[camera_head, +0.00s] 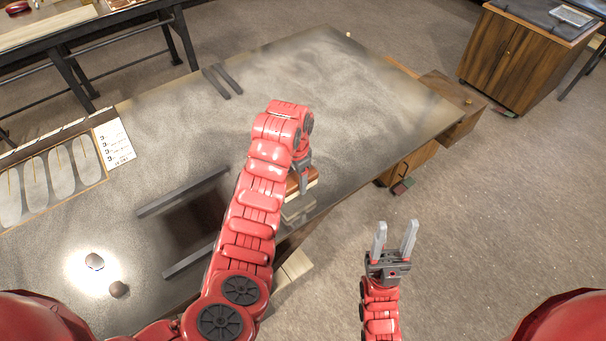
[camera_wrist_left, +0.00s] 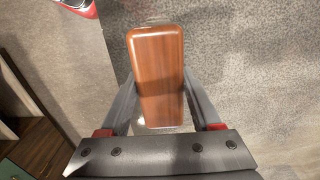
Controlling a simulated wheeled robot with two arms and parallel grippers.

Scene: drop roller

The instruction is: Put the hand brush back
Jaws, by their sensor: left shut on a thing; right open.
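The hand brush (camera_wrist_left: 157,75) shows in the left wrist view as a reddish-brown wooden block with rounded ends. My left gripper (camera_wrist_left: 160,115) is shut on it, one finger along each long side. In the head view the brush (camera_head: 303,181) is partly hidden behind my left wrist, and my left gripper (camera_head: 303,167) is above the table's near right edge. A pale block shape lies just below the brush; I cannot tell whether they touch. My right gripper (camera_head: 394,240) is open and empty, off the table over the floor.
The grey dusty table (camera_head: 330,100) has two dark bars (camera_head: 182,192) around a dark recess, and another dark pair (camera_head: 222,80) farther back. A tray with oval pads (camera_head: 60,172) is at the left. The table's middle is clear.

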